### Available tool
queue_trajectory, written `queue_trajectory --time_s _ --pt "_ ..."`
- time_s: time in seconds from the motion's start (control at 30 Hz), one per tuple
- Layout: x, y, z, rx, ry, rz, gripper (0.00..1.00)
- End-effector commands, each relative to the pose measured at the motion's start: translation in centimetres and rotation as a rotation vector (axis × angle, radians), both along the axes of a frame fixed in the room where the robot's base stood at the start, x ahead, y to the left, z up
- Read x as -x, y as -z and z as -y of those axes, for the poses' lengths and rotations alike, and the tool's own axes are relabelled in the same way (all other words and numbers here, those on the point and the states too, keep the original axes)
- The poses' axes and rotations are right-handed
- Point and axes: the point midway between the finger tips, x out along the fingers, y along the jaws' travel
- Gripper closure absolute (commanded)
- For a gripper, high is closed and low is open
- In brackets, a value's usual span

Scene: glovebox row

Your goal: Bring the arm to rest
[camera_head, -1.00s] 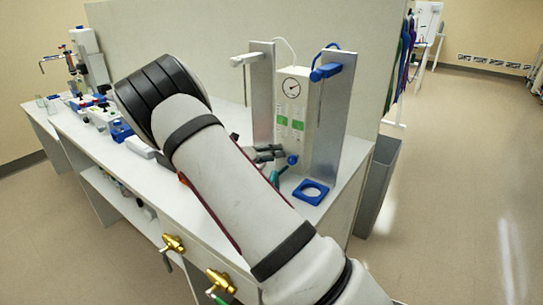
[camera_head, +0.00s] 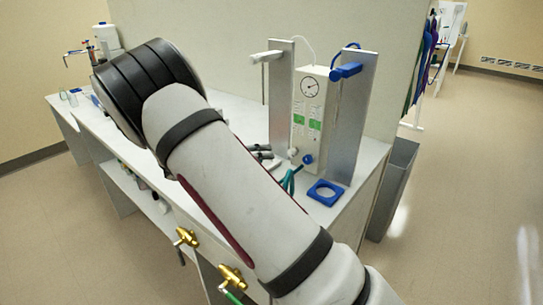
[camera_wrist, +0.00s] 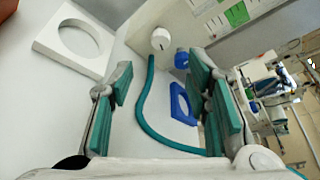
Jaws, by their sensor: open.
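My arm reaches across the bench in the head view, bent at a large black joint. My gripper (camera_wrist: 160,78) is open in the wrist view, its two teal-padded fingers apart with nothing held. A teal hose (camera_wrist: 144,108) curves behind the gap between them, and I cannot tell whether it touches a finger. In the head view my gripper is mostly hidden behind my arm, left of the gauge panel (camera_head: 309,100). A blue square ring (camera_head: 325,192) lies on the bench right of the hose, and a white square ring (camera_wrist: 45,45) lies left of the fingers in the wrist view.
The white bench (camera_head: 348,195) stands against a partition (camera_head: 220,45). Two upright metal plates (camera_head: 352,118) flank the panel. Brass valves (camera_head: 233,278) stick out from the bench front. A grey bin (camera_head: 392,190) stands at the bench's right end, with open floor beyond.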

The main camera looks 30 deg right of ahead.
Motion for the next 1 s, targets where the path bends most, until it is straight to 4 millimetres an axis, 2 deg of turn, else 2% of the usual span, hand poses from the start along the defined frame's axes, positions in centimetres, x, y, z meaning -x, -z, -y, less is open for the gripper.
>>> queue_trajectory --time_s 0.2,0.73,0.87,1.0 --pt "0.0 -0.3 -1.2 -0.001 -0.001 0.0 0.56" --pt "0.3 -0.6 -1.1 -0.013 0.01 0.016 0.56" --pt "2.1 -2.0 -0.6 -0.087 0.079 0.111 0.56" --pt "5.7 -4.5 -0.2 -0.229 0.226 0.304 0.56"
